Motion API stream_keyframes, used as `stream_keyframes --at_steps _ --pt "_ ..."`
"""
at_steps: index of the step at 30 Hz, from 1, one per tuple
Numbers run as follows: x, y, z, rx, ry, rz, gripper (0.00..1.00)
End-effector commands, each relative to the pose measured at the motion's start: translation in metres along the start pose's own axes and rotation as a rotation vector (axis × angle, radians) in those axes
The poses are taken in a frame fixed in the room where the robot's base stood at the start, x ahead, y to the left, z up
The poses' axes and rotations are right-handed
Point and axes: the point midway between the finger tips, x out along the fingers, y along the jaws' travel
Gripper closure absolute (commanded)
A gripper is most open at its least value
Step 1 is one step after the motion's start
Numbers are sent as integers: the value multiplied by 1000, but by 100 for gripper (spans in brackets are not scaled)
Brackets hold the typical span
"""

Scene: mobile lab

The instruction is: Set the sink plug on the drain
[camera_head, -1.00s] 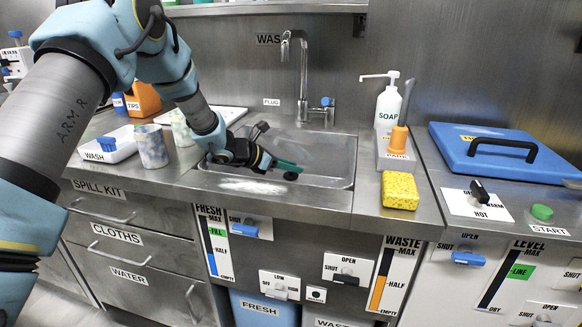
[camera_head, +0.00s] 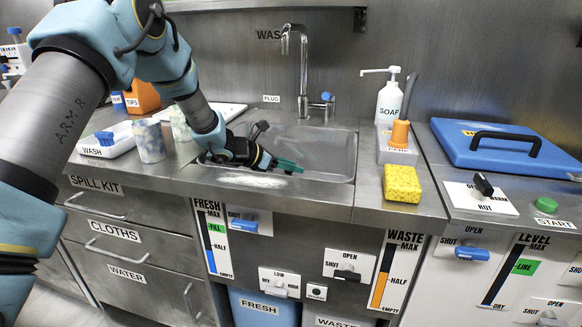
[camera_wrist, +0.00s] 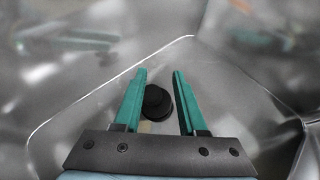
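The black round sink plug (camera_wrist: 156,102) shows in the wrist view, between and below the two green fingers of my gripper (camera_wrist: 160,76). A gap shows between the fingers and the plug, so my gripper is open. In the head view my gripper (camera_head: 288,167) is low inside the steel sink basin (camera_head: 325,150), pointing right. The plug is not clearly visible there. The drain cannot be made out, so I cannot tell whether the plug sits on it.
The tap (camera_head: 303,70) stands behind the basin. A soap bottle (camera_head: 389,100), a clear holder with an orange-handled brush (camera_head: 399,132) and a yellow sponge (camera_head: 402,183) stand to the right. Beakers (camera_head: 149,140) and a wash tray (camera_head: 110,142) are on the left.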

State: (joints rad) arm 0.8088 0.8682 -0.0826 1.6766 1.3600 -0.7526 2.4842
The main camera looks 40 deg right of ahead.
Motion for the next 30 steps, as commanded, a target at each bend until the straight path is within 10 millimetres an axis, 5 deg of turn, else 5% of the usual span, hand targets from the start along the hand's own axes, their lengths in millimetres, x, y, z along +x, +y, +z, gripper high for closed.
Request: stream_keyframes --at_steps 5,20,30 --pt "0 0 0 0 0 0 40" --pt "-9 0 16 -2 0 1 40" --pt "-67 1 11 1 0 2 40"
